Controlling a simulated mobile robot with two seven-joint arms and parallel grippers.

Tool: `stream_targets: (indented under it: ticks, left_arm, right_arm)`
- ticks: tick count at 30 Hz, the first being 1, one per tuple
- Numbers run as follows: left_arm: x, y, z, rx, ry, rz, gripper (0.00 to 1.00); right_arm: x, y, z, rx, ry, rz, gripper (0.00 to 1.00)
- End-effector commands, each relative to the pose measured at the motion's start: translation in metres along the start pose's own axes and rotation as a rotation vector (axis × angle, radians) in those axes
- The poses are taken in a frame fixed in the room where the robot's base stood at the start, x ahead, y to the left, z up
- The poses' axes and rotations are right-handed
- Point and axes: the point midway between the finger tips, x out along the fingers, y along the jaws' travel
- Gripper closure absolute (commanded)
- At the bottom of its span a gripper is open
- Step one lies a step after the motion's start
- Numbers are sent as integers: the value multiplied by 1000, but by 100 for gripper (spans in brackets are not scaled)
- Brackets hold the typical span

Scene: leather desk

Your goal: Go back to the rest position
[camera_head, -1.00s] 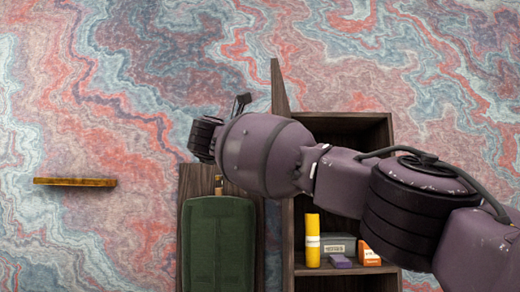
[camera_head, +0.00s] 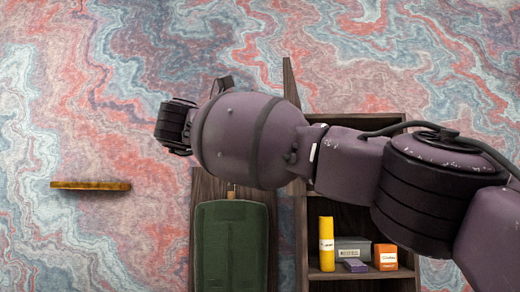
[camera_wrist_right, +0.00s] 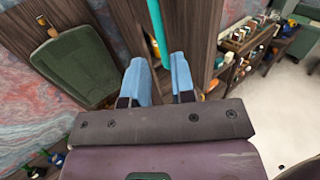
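My right arm (camera_head: 250,140) comes in from the right in the head view and crosses in front of an open dark wood cabinet (camera_head: 298,235). Its gripper is hidden behind the wrist there. In the right wrist view my right gripper (camera_wrist_right: 160,75) shows two blue fingers with a gap between them and nothing held. A teal bar (camera_wrist_right: 157,28) on dark wood lies beyond the fingertips; I cannot tell whether they touch it. My left gripper is not in view.
A yellow tube (camera_head: 326,243), a grey box (camera_head: 353,248), a purple box (camera_head: 355,265) and an orange box (camera_head: 386,257) sit on the cabinet shelf. A wooden wall ledge (camera_head: 90,185) is at left.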

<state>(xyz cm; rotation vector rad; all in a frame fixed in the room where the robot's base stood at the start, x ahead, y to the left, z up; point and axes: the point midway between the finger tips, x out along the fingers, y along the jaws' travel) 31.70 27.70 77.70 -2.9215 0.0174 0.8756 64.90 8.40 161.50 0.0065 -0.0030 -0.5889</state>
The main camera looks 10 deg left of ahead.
Motion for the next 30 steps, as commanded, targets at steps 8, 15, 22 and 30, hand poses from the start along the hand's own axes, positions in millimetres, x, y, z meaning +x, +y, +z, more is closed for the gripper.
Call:
stream_targets:
  ticks: [8, 15, 22, 30]
  left_arm:
    - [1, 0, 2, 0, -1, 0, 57]
    - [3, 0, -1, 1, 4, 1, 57]
    - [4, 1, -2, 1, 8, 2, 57]
    - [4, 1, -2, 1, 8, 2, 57]
  right_arm:
    - [-13, 0, 0, 0, 1, -1, 76]
    - [-13, 0, 0, 0, 1, -1, 76]
    - [-13, 0, 0, -2, 1, -1, 76]
    - [-15, 24, -3, -172, 3, 152, 76]
